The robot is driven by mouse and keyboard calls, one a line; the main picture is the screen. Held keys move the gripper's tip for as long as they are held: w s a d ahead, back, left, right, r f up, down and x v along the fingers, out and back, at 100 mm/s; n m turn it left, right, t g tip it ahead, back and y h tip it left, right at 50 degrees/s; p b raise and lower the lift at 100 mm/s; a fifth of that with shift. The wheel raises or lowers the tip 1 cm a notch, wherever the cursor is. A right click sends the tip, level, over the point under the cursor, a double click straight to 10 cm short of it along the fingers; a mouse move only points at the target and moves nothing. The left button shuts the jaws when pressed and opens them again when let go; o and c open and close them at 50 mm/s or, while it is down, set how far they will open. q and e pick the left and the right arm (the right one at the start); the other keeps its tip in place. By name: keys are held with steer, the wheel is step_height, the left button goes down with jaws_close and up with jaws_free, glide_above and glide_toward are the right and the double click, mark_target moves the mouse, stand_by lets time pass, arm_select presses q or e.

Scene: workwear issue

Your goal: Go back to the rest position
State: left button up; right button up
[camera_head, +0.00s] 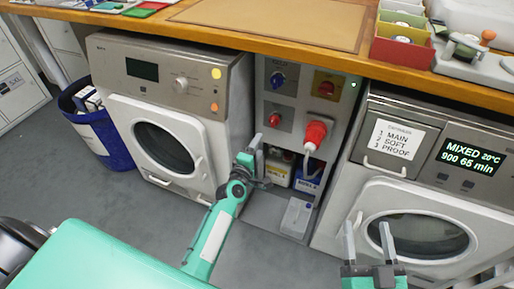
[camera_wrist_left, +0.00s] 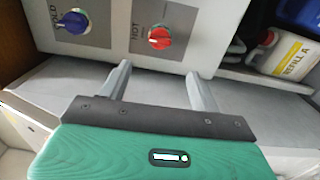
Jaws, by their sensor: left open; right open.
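My left gripper (camera_head: 257,160) is open and empty, held in front of the panel between the two washing machines. In the left wrist view its two fingers (camera_wrist_left: 158,82) stand apart with nothing between them, below a red knob (camera_wrist_left: 159,38) marked HOT and a blue knob (camera_wrist_left: 74,22). My right gripper (camera_head: 368,238) is open and empty, in front of the right washing machine's round door (camera_head: 420,236). My teal arm parts fill the lower left of the head view.
A left washing machine (camera_head: 165,140) and a right one (camera_head: 400,190) stand under a wooden counter (camera_head: 220,35). The panel (camera_head: 288,112) carries a red plug (camera_head: 316,132). Bottles (camera_head: 278,170) stand in the recess below. A blue bin (camera_head: 100,125) is at left. Grey floor is free.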

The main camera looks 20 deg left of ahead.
stand_by(0.4)
